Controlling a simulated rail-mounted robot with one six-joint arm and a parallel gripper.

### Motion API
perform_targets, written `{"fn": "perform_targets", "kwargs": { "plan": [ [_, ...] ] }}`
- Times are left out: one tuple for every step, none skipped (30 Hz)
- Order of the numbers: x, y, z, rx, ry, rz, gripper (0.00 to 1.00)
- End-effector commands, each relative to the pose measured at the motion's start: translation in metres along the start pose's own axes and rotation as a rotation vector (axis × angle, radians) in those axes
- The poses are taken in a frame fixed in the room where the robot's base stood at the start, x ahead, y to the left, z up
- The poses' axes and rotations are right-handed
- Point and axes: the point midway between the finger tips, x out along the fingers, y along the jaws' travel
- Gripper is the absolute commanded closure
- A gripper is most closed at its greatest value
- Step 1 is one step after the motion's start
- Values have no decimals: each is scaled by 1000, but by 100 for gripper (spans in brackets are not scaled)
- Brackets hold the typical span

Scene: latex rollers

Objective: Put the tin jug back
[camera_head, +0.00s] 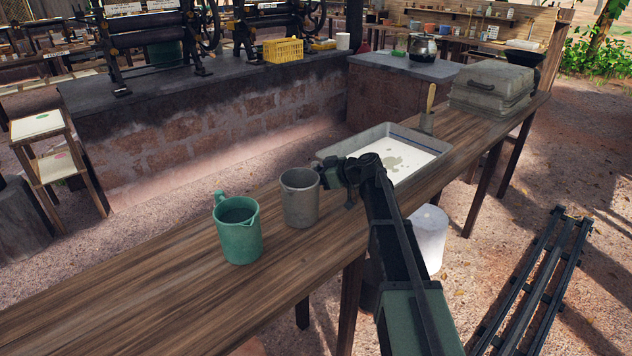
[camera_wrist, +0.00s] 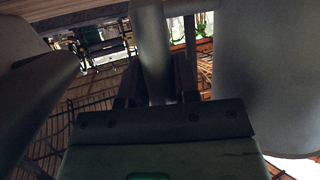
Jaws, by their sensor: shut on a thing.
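The grey tin jug (camera_head: 300,203) is upright at the bench, just right of the green jug (camera_head: 239,232); I cannot tell whether its base touches the wood. My gripper (camera_head: 335,174) is at the jug's right side, shut on its handle. In the wrist view the grey handle (camera_wrist: 152,45) runs between the dark fingers of my gripper (camera_wrist: 156,85). A large grey curved surface, apparently the jug's body (camera_wrist: 268,80), fills the right of that view. My arm hides part of the bench right of the jug.
The wooden bench (camera_head: 130,298) is clear left of the green jug. A shallow tray (camera_head: 432,146) with white liquid lies behind my gripper. A grey lidded box (camera_head: 491,88) stands farther back. A white bucket (camera_head: 429,240) is below the bench. Roller machines (camera_head: 155,40) stand on the brick plinth.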

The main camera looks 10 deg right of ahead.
Motion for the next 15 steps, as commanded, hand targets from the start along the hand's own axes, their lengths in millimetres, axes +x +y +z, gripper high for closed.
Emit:
{"fn": "perform_targets", "kwargs": {
  "plan": [
    [0,0,0,0,0,0,100],
    [1,0,1,0,0,0,100],
    [1,0,3,0,0,0,100],
    [2,0,4,0,0,0,100],
    [1,0,3,0,0,0,69],
    [1,0,2,0,0,0,63],
    [1,0,2,0,0,0,58],
    [1,0,2,0,0,0,53],
    [1,0,2,0,0,0,47],
    [1,0,2,0,0,0,46],
    [1,0,2,0,0,0,46],
    [1,0,2,0,0,0,46],
    [1,0,2,0,0,0,46],
    [1,0,2,0,0,0,46],
    [1,0,2,0,0,0,46]
  ]
}}
